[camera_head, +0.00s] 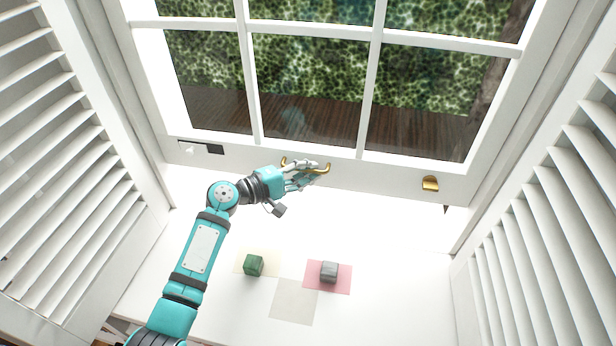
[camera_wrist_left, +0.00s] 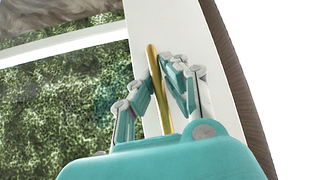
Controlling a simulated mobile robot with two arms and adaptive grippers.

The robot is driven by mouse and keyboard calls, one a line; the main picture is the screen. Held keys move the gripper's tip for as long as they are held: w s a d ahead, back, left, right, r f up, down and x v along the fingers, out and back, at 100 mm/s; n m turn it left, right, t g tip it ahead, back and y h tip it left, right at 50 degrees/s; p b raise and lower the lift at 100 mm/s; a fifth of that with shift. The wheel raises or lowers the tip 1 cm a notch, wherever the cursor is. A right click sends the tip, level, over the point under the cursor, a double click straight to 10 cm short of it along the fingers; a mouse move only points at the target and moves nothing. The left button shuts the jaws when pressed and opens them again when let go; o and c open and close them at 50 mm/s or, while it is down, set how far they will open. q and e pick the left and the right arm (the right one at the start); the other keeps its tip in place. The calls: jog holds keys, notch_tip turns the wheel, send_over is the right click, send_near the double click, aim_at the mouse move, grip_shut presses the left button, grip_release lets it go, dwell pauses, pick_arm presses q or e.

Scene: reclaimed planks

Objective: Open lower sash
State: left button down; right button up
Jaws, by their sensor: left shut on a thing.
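The lower sash (camera_head: 375,174) is a white window frame with several glass panes. A brass bar handle (camera_head: 322,171) is fixed to its bottom rail. My left gripper (camera_head: 308,175) reaches in from the left and is shut on this handle. In the left wrist view the brass handle (camera_wrist_left: 153,70) runs between the fingers of my left gripper (camera_wrist_left: 165,88). The sash's bottom rail is above the white sill, with a bright band below it. My right gripper is not in view.
A brass catch (camera_head: 430,183) sits on the rail at right, and a dark fitting (camera_head: 214,149) at left. A green cube (camera_head: 253,265) and a grey cube (camera_head: 329,271) rest on coloured patches below. White louvred shutters (camera_head: 50,150) and (camera_head: 560,220) flank the window.

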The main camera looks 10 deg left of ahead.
pick_arm(q)
jog(key=shift+r, duration=0.6)
jog(key=shift+f, duration=0.35)
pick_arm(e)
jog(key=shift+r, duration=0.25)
pick_arm(q)
jog(key=c, duration=1.4)
grip_release()
jog(key=shift+s+a, duration=0.1)
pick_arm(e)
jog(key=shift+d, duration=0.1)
pick_arm(q)
jog(key=v, duration=1.1)
jog(key=shift+s+a, duration=0.25)
jog(key=shift+a, duration=0.05)
